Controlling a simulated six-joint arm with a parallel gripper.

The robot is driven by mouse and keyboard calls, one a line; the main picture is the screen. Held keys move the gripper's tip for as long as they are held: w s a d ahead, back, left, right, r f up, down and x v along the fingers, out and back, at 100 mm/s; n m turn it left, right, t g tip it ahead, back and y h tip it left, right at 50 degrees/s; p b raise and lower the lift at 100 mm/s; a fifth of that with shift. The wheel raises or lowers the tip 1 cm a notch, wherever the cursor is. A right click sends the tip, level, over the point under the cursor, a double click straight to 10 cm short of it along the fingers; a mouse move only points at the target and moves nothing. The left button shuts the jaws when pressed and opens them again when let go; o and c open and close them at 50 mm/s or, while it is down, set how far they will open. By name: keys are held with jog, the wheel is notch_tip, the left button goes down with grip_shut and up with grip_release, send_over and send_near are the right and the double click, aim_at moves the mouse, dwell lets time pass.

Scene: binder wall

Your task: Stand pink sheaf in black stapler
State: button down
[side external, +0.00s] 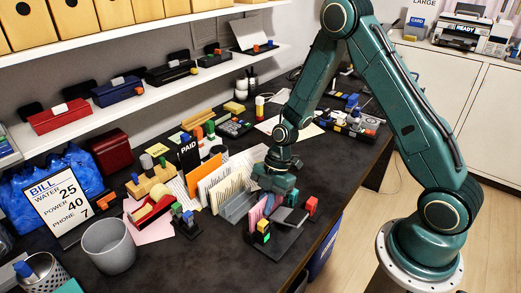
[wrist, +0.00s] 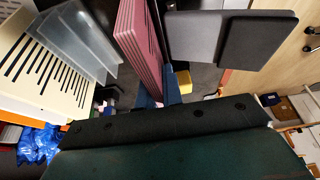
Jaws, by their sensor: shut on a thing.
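The pink sheaf (side external: 257,212) stands on edge just below my gripper (side external: 272,187) in the side view. In the wrist view the pink sheaf (wrist: 140,42) is upright, its near end close to the dark edge of my gripper (wrist: 170,118). My gripper is shut on the pink sheaf; its fingertips are largely hidden. A black holder with a dark base (side external: 268,242) and dark plates (side external: 291,217), which I take for the black stapler, is right beside and below it. Its grey and black plates (wrist: 245,42) also show in the wrist view. Whether the sheaf's bottom touches the base is hidden.
A grey clear divider (side external: 237,207) and a cream sheet rack (side external: 215,188) stand close at the left. Small coloured blocks (side external: 263,229) and a red block (side external: 311,206) are around the holder. A grey bin (side external: 109,246) stands front left. The desk's front strip is clear.

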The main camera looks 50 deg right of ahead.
jog(key=shift+f, duration=0.3)
jog(key=c, duration=1.5)
grip_release()
jog(key=shift+s, duration=0.1)
jog(key=shift+r, duration=0.1)
jog(key=v, duration=1.3)
jog(key=shift+d+r, duration=0.2)
jog(key=shift+r, duration=0.1)
